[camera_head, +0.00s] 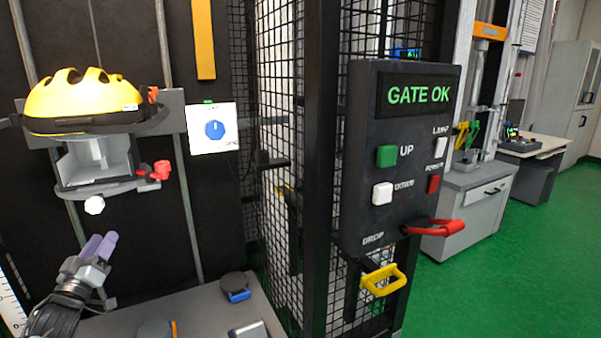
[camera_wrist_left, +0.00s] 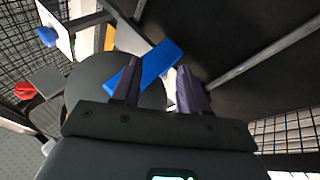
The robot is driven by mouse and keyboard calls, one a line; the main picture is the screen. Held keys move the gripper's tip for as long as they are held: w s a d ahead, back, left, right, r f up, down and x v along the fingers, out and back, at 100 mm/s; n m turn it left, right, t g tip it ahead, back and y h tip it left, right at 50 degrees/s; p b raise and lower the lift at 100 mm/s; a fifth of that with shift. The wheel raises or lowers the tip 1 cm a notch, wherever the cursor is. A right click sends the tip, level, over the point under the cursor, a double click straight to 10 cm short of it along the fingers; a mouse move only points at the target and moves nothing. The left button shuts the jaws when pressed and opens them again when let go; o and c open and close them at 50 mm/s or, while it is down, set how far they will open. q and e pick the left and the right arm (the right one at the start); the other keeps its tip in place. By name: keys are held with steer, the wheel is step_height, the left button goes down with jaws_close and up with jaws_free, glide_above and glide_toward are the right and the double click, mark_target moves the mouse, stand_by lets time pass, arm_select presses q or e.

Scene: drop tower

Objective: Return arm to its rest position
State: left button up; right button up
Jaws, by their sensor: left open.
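My left gripper (camera_head: 101,244) is at the lower left of the head view, with its purple fingertips pointing up. It is below the carriage that carries the yellow helmet (camera_head: 80,100), and apart from it. In the left wrist view the two dark purple fingers (camera_wrist_left: 160,92) stand apart with nothing gripped. A blue bar (camera_wrist_left: 152,66) shows beyond them, and I cannot tell how far off it is. My right arm and gripper are not in view.
A white knob (camera_head: 94,205) hangs under the carriage. A panel reading GATE OK (camera_head: 418,95) has buttons, a red lever (camera_head: 435,228) and a yellow handle (camera_head: 383,279). Black mesh (camera_head: 270,150) stands between. A blue-marked dark puck (camera_head: 235,284) lies on the grey base (camera_head: 195,309).

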arm_select(q)
steer(key=s+a+f+g+y, duration=0.1)
steer(key=a+f+g+y, duration=0.3)
steer(key=f, duration=0.3)
steer(key=s+a+f+g+y, duration=0.2)
steer(key=a+f+g, duration=0.3)
steer(key=f+g, duration=0.1)
steer(key=s+a+f+m+g, duration=0.2)
steer(key=s+f+g, duration=0.6)
steer(key=s+g, duration=0.25)
steer(key=s+d+f+m+t+h, duration=0.1)
steer(key=s+d+f, duration=0.2)
steer(key=d+f, duration=0.35)
steer(key=s+d+f+m+h, duration=0.15)
steer(key=s+d+f, duration=0.25)
steer(key=d, duration=0.6)
steer(key=s+d+f+m+t+h, duration=0.1)
steer(key=s+d+f+m, duration=0.15)
steer(key=d+f, duration=0.4)
steer(key=s+d+r+h, duration=0.3)
steer(key=s+d+h, duration=0.2)
steer(key=s+d, duration=1.45)
step_height(320, 180, up, 61)
steer(key=s+a+p, duration=0.1)
steer(key=p, duration=5.9)
steer(key=shift+s+n+p, duration=0.3)
steer(key=shift+p, duration=0.1)
